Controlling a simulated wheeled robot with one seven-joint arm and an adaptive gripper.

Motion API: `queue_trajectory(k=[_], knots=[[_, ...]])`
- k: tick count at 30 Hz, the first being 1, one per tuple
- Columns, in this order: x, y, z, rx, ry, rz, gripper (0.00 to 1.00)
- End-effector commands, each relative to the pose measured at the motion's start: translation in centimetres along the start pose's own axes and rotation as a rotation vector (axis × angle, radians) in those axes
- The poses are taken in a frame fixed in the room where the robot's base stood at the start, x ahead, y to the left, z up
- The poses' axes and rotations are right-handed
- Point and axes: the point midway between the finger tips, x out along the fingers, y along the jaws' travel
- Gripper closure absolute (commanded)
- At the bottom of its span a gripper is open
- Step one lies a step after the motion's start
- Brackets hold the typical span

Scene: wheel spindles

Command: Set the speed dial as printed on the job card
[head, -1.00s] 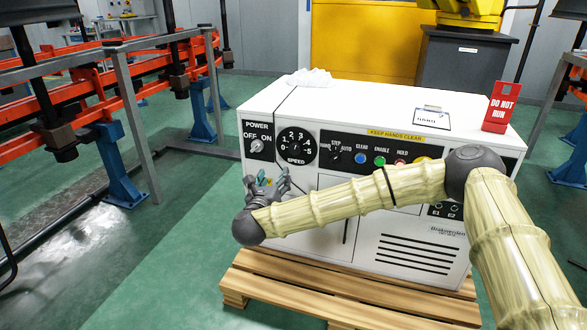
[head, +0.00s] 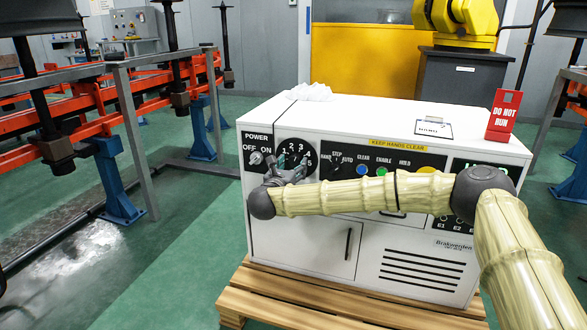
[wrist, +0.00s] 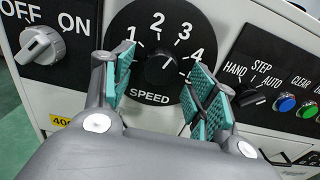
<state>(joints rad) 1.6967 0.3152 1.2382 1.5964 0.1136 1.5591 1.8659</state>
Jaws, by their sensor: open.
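The speed dial is a round black plate (wrist: 143,28) with white numbers and a black knob (wrist: 165,70) at its centre. The knob's short white mark points up and to the right in the wrist view; its exact setting is hard to tell. In the head view the dial (head: 295,147) is partly hidden by my gripper (head: 286,170). My gripper (wrist: 163,88) is open with teal pads, one to each side of the knob, with no clear contact. The job card (head: 434,129) lies on the cabinet top; its print is too small to read surely.
The power switch (wrist: 42,46) is left of the dial, the HAND/STEP/AUTO selector (wrist: 248,96) right. The white cabinet (head: 300,245) stands on a wooden pallet (head: 300,308). A red DO NOT RUN sign (head: 502,115) and a crumpled white cloth (head: 311,92) are on top.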

Motion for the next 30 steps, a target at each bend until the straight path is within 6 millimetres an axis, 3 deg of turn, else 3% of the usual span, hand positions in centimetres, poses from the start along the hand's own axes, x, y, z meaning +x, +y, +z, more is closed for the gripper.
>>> queue_trajectory(k=[6, 15, 23, 30], knots=[[1.31, 0.02, -0.01, 0.0, 0.0, 0.0, 0.42], [1.43, 0.02, 0.01, -0.001, 0.0, 0.001, 0.42], [1.42, 0.01, 0.0, -0.001, 0.0, 0.001, 0.88], [1.42, 0.01, 0.11, -0.017, 0.0, 0.001, 0.88]])
